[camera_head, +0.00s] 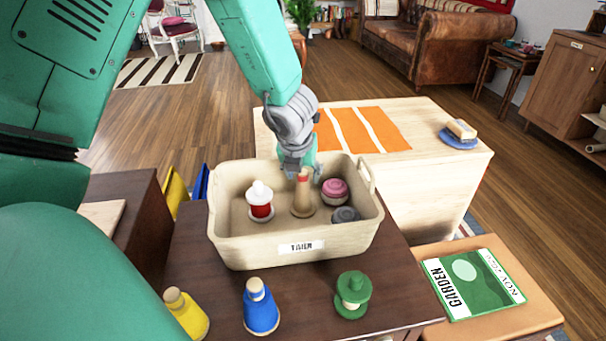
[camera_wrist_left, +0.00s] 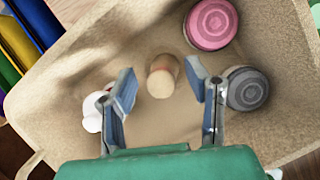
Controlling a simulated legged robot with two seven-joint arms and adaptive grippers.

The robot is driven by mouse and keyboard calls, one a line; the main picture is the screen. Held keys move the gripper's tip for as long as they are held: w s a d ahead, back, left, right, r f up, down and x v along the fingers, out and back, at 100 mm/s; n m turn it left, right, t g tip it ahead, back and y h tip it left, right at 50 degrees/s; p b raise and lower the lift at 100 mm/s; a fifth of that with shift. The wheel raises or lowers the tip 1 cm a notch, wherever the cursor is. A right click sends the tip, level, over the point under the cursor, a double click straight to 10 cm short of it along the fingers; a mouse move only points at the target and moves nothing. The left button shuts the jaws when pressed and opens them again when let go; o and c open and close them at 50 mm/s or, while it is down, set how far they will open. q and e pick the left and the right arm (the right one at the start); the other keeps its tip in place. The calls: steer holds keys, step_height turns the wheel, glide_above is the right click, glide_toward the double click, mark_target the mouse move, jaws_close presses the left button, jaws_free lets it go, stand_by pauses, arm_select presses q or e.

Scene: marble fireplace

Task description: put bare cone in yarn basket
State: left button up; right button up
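The yarn basket (camera_head: 285,236) is a beige open bin with a yarn label, standing on the dark table. The bare cone (camera_head: 302,198), tan with a reddish top, stands inside it near the middle. My left gripper (camera_head: 299,172) reaches down into the basket over the cone's top. In the left wrist view the bare cone (camera_wrist_left: 161,77) lies between the two open fingers (camera_wrist_left: 160,85), with a gap on both sides. The right gripper is not in view.
The basket also holds a red-and-white spool (camera_head: 261,200), a pink one (camera_head: 335,190) and a grey one (camera_head: 345,214). Yellow (camera_head: 186,313), blue (camera_head: 261,307) and green (camera_head: 352,295) yarn pieces stand in front of it. A pale wooden chest (camera_head: 440,180) stands behind.

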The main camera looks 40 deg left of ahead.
arm_select(q)
steer(key=p+v, duration=0.5)
steer(key=v, duration=0.7)
steer(key=shift+p, duration=0.4)
